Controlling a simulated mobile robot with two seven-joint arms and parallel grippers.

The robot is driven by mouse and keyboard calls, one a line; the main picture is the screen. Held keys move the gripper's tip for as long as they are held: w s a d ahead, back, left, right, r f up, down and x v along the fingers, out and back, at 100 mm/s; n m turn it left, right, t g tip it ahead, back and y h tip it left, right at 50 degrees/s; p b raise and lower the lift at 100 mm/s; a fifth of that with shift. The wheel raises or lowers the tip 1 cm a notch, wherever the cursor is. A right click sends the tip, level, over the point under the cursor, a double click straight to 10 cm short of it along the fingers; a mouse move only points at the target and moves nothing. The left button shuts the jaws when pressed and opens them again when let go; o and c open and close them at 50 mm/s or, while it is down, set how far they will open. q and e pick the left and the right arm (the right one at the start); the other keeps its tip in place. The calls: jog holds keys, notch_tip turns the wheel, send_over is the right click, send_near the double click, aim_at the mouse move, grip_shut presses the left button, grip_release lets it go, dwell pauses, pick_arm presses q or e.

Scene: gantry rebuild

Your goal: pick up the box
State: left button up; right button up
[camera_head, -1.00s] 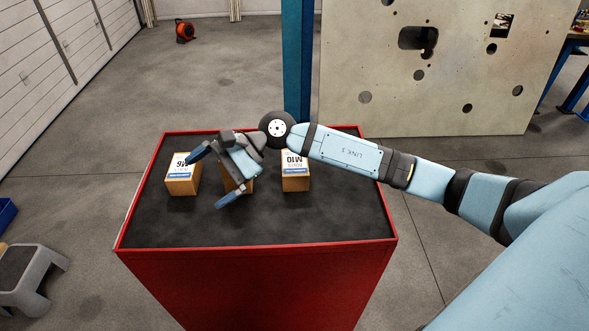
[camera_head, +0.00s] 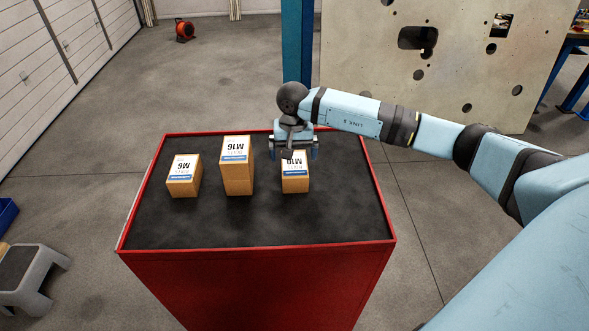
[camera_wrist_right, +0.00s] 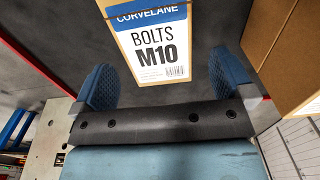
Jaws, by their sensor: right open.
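Three brown cardboard boxes with white and blue labels stand on the red cabinet (camera_head: 260,253): the M6 box (camera_head: 184,184) at the left, the taller M16 box (camera_head: 237,178) in the middle, and the M10 box (camera_head: 295,186) at the right. My right gripper (camera_head: 293,155) is open over the back of the M10 box and hides part of its top. In the right wrist view, the M10 box (camera_wrist_right: 155,45) lies ahead between the two open blue fingers (camera_wrist_right: 160,85), with nothing gripped. The M16 box (camera_wrist_right: 285,55) shows at the right there. My left gripper is out of view.
The cabinet's dark top is clear in front of the boxes. A blue post (camera_head: 297,50) and a large pale panel with holes (camera_head: 450,75) stand behind it. A grey step stool (camera_head: 35,280) is at the lower left.

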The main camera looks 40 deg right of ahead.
aim_at(294, 163)
jog(key=f+p, duration=0.1)
jog(key=f, duration=0.1)
jog(key=s+f, duration=0.1)
jog(key=f, duration=0.1)
jog(key=shift+a+f+p, duration=0.15)
jog(key=shift+f+p, duration=0.2)
jog(key=shift+p, duration=0.05)
jog(key=shift+f, duration=0.5)
jog(key=c, duration=1.1)
jog(key=shift+c, duration=0.6)
jog(key=shift+r, duration=0.15)
